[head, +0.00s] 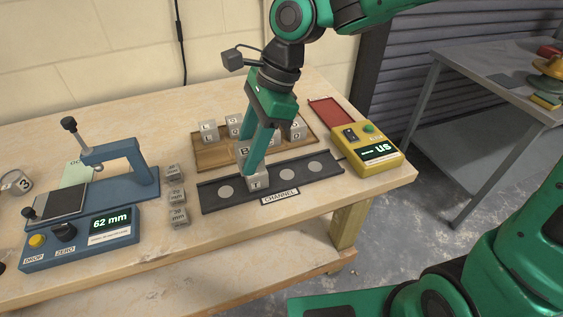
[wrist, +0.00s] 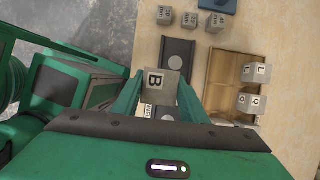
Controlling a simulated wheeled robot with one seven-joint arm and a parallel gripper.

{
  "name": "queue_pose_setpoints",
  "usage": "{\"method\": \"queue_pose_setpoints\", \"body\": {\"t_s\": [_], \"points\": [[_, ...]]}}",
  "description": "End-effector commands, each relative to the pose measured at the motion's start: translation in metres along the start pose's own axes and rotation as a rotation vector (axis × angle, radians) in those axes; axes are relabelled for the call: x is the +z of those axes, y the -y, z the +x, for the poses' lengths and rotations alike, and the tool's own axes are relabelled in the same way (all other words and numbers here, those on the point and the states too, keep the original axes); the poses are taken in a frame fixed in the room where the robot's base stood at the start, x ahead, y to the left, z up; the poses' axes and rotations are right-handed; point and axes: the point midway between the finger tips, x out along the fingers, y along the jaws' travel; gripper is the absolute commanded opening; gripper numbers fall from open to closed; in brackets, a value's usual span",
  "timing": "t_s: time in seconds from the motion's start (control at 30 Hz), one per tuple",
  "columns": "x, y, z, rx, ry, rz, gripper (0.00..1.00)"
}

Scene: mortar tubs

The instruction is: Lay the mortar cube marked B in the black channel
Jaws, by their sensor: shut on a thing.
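The mortar cube marked B (wrist: 157,84) sits between the two fingers of my gripper (wrist: 160,92) in the wrist view, its B face toward the camera. The channel (wrist: 178,79) also shows behind cube B in the wrist view. The exact gap under cube B is unclear.
A wooden tray (head: 207,158) with several lettered cubes stands behind the channel. A blue gauge (head: 75,245) reading 62 mm and several small marked blocks (head: 178,216) are at left. A yellow device (head: 372,152) and a red tray (head: 331,112) are at right.

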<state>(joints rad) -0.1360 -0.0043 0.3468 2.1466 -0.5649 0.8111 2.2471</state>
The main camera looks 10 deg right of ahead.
Motion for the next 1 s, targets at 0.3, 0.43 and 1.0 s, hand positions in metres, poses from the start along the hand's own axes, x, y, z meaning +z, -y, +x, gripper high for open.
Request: {"method": "queue_pose_setpoints", "body": {"t_s": [0.3, 0.43, 1.0], "points": [[-0.044, 0.018, 0.016, 0.01, 0.001, -0.015, 0.09], [-0.07, 0.028, 0.022, 0.012, 0.0, -0.019, 0.09], [-0.116, 0.042, 0.05, 0.015, 0.001, -0.025, 0.09]]}}
